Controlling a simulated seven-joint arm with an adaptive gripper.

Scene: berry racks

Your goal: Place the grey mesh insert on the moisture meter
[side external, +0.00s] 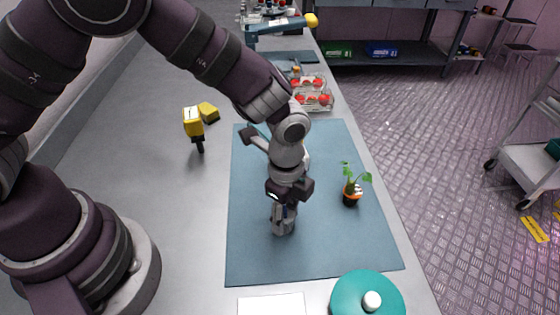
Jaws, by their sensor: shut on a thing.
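My gripper (284,206) points down over the blue-green mat and is shut on a small grey cylinder, which looks like the grey mesh insert (283,228). The insert is at or just above the mat; I cannot tell if it touches. The fingers partly hide its top. A yellow device with a pale face and a dark stem, which looks like the moisture meter (193,123), is on the grey bench left of the mat. It is well apart from my gripper, to its upper left.
A yellow block (209,112) is beside the meter. A potted seedling (351,194) stands on the mat (250,262), right of my gripper. A teal disc with a white knob (347,292) and white sheet (272,305) lie in front. Clear berry punnets (316,101) sit behind.

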